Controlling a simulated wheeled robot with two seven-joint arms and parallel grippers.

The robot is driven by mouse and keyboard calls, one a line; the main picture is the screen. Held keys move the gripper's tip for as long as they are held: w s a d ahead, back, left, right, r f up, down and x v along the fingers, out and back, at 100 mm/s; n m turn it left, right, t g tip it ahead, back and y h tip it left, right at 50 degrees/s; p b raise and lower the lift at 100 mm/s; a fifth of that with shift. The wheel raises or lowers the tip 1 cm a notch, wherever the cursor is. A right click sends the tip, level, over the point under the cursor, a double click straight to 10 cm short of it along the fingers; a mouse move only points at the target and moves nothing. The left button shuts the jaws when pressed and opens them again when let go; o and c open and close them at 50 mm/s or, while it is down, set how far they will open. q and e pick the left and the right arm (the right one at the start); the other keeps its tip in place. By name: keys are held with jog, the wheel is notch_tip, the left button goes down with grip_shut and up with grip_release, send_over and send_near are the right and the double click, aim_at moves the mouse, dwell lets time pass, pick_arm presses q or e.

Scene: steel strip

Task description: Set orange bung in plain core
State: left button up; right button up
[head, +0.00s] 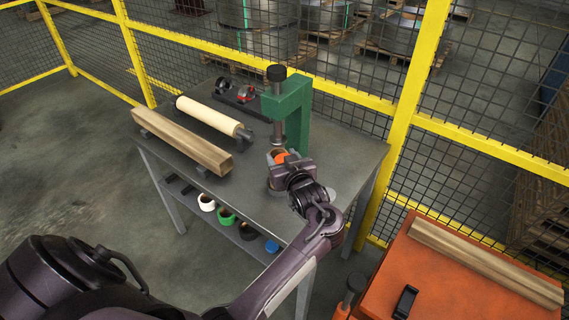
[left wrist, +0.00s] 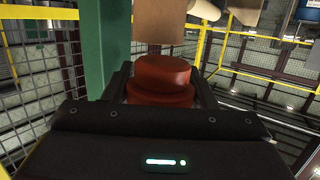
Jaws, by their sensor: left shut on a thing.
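The orange bung (head: 281,156) is held in my left gripper (head: 288,166), just in front of the green press (head: 296,108) on the grey table. In the left wrist view the bung (left wrist: 163,72) is a stepped red-orange disc between the two dark fingers, which are shut on it. A pale cream tube (head: 208,115), seemingly the plain core, lies on dark supports left of the press, apart from the bung. A tan cylindrical end (left wrist: 165,22) shows just above the bung in the left wrist view; I cannot tell whether it is the core. My right gripper is out of view.
A long wooden beam (head: 180,142) lies along the table's left edge. White (head: 207,202), green (head: 226,216) and blue (head: 271,246) round pieces sit on the lower shelf. An orange surface (head: 440,275) with another beam stands at right. Yellow mesh fencing (head: 405,110) runs behind.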

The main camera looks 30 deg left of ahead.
aim_at(278, 146)
pick_arm(q)
jog(key=shift+w+r+b+x, duration=0.15)
jog(key=shift+b+x, duration=0.15)
jog(key=shift+x, duration=0.55)
jog(key=shift+r+b+x, duration=0.15)
jog(key=shift+b+x, duration=0.1)
jog(key=shift+x, duration=0.6)
jog(key=shift+w+r+b+x, duration=0.1)
jog(key=shift+r+b+x, duration=0.15)
jog(key=shift+x, duration=0.6)
jog(key=shift+b+x, duration=0.5)
jog(key=shift+x, duration=0.4)
jog(key=shift+d+f+b, duration=0.1)
jog(key=shift+f+b, duration=0.25)
jog(key=shift+f, duration=0.25)
jog(key=o, duration=1)
jog(key=shift+o, duration=0.2)
